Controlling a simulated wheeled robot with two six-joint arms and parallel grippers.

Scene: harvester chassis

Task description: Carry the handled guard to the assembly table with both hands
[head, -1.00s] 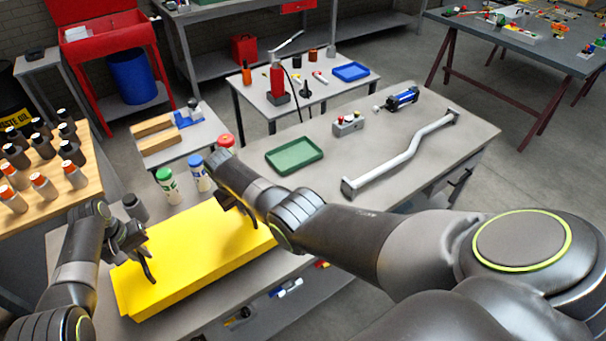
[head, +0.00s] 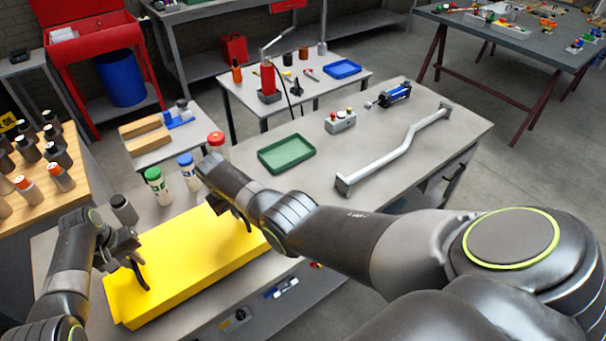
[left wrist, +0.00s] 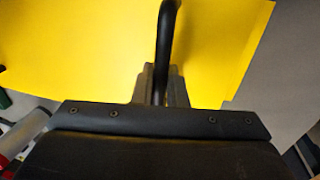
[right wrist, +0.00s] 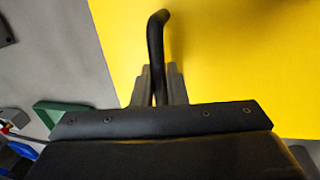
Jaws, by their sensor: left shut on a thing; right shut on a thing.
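The handled guard (head: 185,262) is a broad yellow plate with folded edges and two black handles, at lower left in the head view. It is over the near left part of a grey workbench (head: 380,125); whether it touches the top I cannot tell. My left gripper (head: 133,264) is shut on the left handle (left wrist: 163,45). My right gripper (head: 238,214) is shut on the other handle (right wrist: 155,50), near the guard's far right end. My right forearm hides part of the guard's right side.
Green-, blue- and red-capped bottles (head: 189,172) stand just behind the guard. A green tray (head: 286,153), a button box (head: 340,121) and a bent grey bar (head: 395,155) lie on the bench. A dark table with small colourful parts (head: 475,30) stands at far right, across open floor.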

